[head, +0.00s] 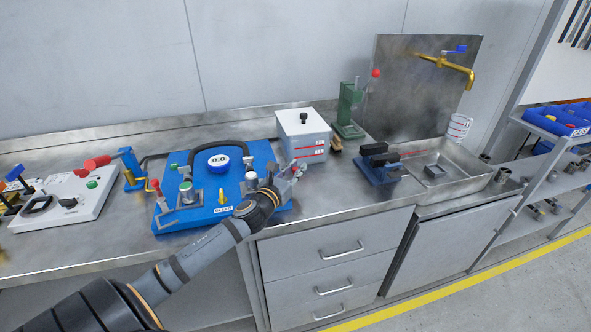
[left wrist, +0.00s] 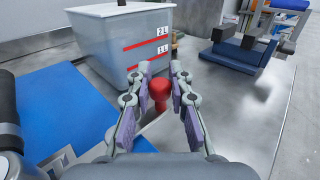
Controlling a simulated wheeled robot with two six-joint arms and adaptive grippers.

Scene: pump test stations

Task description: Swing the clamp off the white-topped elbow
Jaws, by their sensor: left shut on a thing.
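The white-topped elbow (head: 251,177) stands on the right part of the blue pump board (head: 218,212) in the head view. My left gripper (head: 293,170) reaches over the board's right edge, to the right of this elbow. In the left wrist view the fingers of my left gripper (left wrist: 160,74) are closed around the clamp's red handle (left wrist: 160,95). The rest of this clamp is hidden by my gripper and arm, so I cannot tell whether it still touches the elbow. My right gripper is not in view.
A white box (head: 303,140) with red lines stands just beyond my gripper. A green-topped elbow (head: 186,190) with another red-handled clamp sits at the board's left. A blue vise-like fixture (head: 380,168) and a sink (head: 455,180) are on the right. Bare steel counter lies between.

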